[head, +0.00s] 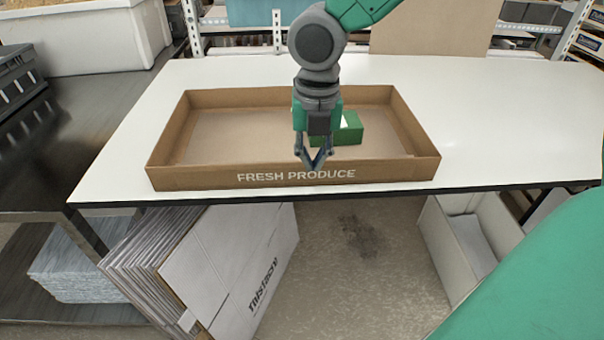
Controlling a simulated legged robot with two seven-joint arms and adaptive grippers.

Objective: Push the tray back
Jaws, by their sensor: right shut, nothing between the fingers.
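The tray (200,178) is a shallow brown cardboard box with "FRESH PRODUCE" on its front wall. It stands on the white table near the front edge. A small green box (348,134) lies inside it, right of the middle. I cannot tell whether the fingers touch the wall. The gripper and wrist hide part of the green box and the tray floor. My left gripper is not in view.
The white table (500,120) is clear to the right of the tray, and a narrow strip is free behind it. A brown board (430,28) stands at the back. A dark metal bench (60,130) with a white bin (80,40) is at the left. Flat cardboard (225,265) leans below.

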